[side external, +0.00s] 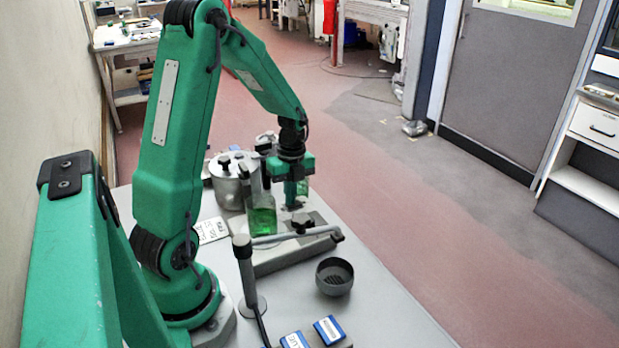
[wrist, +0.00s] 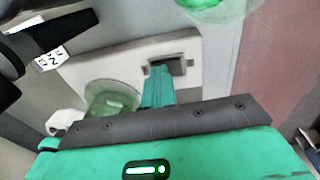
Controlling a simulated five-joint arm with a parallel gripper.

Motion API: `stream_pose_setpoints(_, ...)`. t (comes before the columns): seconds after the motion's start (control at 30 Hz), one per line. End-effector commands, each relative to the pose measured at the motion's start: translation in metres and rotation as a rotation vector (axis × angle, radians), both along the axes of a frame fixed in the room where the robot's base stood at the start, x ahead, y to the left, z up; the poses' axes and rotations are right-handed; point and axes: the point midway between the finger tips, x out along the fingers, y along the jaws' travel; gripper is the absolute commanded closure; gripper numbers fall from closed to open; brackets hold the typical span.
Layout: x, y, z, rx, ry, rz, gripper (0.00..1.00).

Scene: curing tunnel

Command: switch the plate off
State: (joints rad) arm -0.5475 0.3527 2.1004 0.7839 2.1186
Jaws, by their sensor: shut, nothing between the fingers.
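The plate (side external: 290,260) is a pale grey flat box on the bench; its light casing (wrist: 115,70) also shows in the wrist view. A dark rocker switch (wrist: 178,66) sits in a grey frame on the casing. My gripper (side external: 291,200) is over the plate, pointing down, with its fingers shut and empty. In the wrist view my gripper's teal fingers (wrist: 159,70) reach the left part of the switch and hide some of it. I cannot tell whether they touch it, or which way the rocker is tipped.
A glass bottle of green liquid (side external: 262,220) stands close beside my gripper, with another green vessel (side external: 302,187) behind. A metal pot (side external: 228,190), a dark cup (side external: 334,278) and blue-topped boxes (side external: 328,329) are nearby.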

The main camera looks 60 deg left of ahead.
Motion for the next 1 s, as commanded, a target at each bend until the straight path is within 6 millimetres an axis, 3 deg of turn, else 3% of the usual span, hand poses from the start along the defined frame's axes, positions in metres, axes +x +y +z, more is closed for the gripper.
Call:
stream_pose_setpoints(0.03,-0.007,0.0,-0.009,-0.006,0.009,0.007,1.0)
stream_pose_setpoints(0.4,-0.011,0.001,-0.012,-0.008,0.012,0.012,1.0)
stream_pose_setpoints(1.0,0.005,0.0,-0.01,-0.005,0.011,0.008,1.0)
